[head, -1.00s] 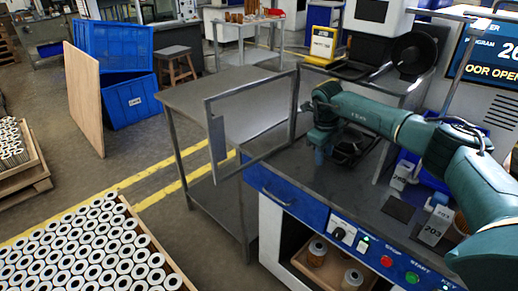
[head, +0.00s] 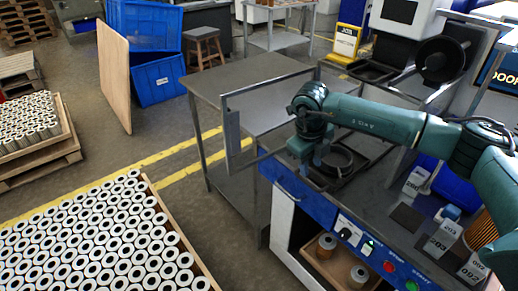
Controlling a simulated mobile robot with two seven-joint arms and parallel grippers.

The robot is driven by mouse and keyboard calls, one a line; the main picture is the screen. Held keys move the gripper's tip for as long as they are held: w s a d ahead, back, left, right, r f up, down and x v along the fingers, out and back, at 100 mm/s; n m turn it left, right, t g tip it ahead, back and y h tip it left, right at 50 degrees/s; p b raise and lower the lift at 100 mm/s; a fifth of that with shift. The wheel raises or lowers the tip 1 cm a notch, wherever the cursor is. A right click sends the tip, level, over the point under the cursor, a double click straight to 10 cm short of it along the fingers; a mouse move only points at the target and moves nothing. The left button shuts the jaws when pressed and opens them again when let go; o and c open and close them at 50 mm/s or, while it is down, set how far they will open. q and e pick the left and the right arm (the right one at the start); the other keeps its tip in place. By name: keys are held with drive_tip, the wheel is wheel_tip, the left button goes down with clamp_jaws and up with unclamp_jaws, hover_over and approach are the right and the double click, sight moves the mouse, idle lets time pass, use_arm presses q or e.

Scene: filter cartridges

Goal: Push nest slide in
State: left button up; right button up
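The nest slide looks like the dark plate with a round black ring-shaped nest (head: 343,163) on the machine's worktop, right of centre in the head view. My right gripper (head: 303,150) hangs pointing down just left of the nest, near the worktop's front left edge. My teal wrist hides part of the slide. I cannot tell whether the gripper touches it. The fingertips are too small and dark to show whether they are open or shut. My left gripper is not in view.
A metal-framed guard (head: 232,133) stands close left of my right wrist. Labelled boxes (head: 443,238) and a blue bin (head: 440,175) stand right on the worktop. A button panel (head: 365,245) runs along the front. A grey table (head: 240,85) stands behind. White-ended cartridges (head: 95,245) fill a crate at lower left.

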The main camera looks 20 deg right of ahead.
wheel_tip(320, 180, up, 9)
drive_tip(key=a, duration=0.1)
drive_tip(key=a+f+n+y+p, duration=0.1)
drive_tip(key=a+y, duration=0.7)
drive_tip(key=a, duration=0.4)
drive_tip(key=shift+s+a+f+n, duration=0.2)
drive_tip(key=shift+a+f+n, duration=0.1)
drive_tip(key=shift+a+f, duration=0.05)
drive_tip(key=shift+c, duration=0.3)
